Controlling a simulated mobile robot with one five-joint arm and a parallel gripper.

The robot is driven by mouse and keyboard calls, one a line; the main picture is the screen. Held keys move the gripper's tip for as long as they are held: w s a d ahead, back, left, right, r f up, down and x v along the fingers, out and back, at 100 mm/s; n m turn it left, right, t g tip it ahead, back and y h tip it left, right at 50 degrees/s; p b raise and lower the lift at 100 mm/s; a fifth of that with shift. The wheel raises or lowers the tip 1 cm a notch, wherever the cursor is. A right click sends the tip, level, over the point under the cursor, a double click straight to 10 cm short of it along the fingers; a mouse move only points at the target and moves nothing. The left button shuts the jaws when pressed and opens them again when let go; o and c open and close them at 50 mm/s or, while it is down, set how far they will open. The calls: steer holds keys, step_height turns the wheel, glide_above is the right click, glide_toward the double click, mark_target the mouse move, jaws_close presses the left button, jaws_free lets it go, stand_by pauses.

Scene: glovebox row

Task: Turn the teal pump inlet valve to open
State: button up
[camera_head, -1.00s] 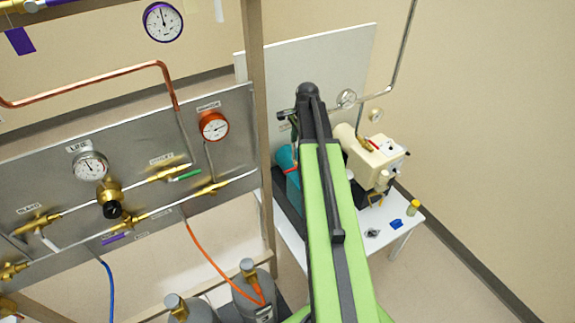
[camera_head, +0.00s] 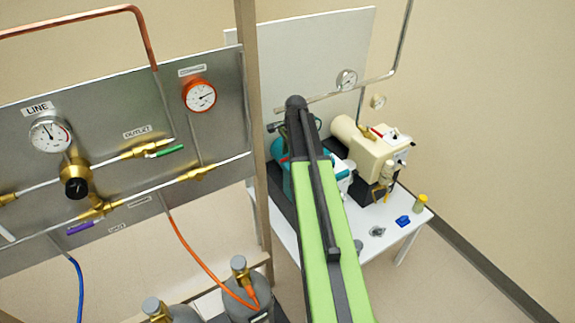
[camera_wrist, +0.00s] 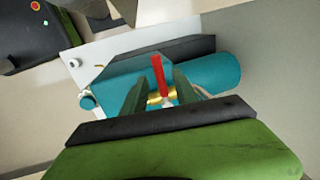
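The teal pump (camera_wrist: 215,74) lies on its side in the wrist view, a teal cylinder with a boxy teal end on a dark base. Its inlet valve has a red lever (camera_wrist: 158,68) on a brass body (camera_wrist: 155,99). My gripper (camera_wrist: 161,80) is open, its two dark green fingers on either side of the lever in the picture. I cannot tell whether they touch it. In the head view the teal pump (camera_head: 284,146) is mostly hidden behind my arm, and the gripper is largely hidden too.
A cream pump (camera_head: 350,138) stands right of the teal one on the white table (camera_head: 388,238). A blue item (camera_head: 403,220) and a yellow-capped bottle (camera_head: 421,203) are near it. A wooden post (camera_head: 251,130) and gauge panel (camera_head: 110,125) stand left. The floor at right is clear.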

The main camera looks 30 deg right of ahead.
steer(key=shift+f, duration=0.3)
steer(key=shift+c, duration=0.3)
steer(key=shift+w, duration=0.1)
jaws_close()
stand_by(0.9)
